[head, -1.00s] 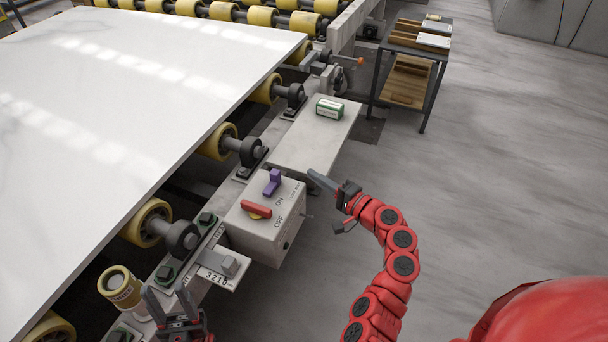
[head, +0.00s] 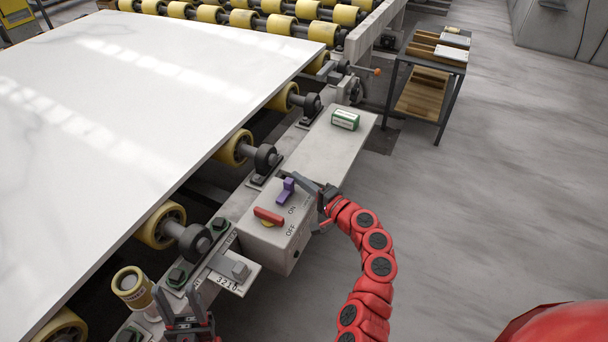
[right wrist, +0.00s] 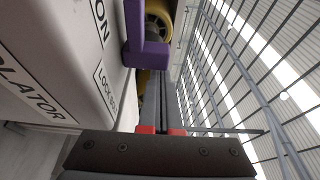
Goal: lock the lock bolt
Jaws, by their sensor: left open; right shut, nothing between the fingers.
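The purple lock bolt (head: 286,190) stands up from the top of the grey isolator box (head: 292,247), beside the ON mark. In the right wrist view the purple piece (right wrist: 150,52) is close, next to a partly hidden LOCK BOLT label. A red rotary handle (head: 269,216) lies on the same box top near OFF. My right gripper (head: 306,183) is shut and empty, its fingertips right by the bolt's right side; I cannot tell whether they touch. My left gripper (head: 178,294) is open and empty at the lower left, beside the beam's front end.
A white slab (head: 150,100) lies on yellow rollers at left. A green-and-white box (head: 345,119) sits on the flat plate behind the isolator. A small yellow-topped can (head: 131,284) stands near my left gripper.

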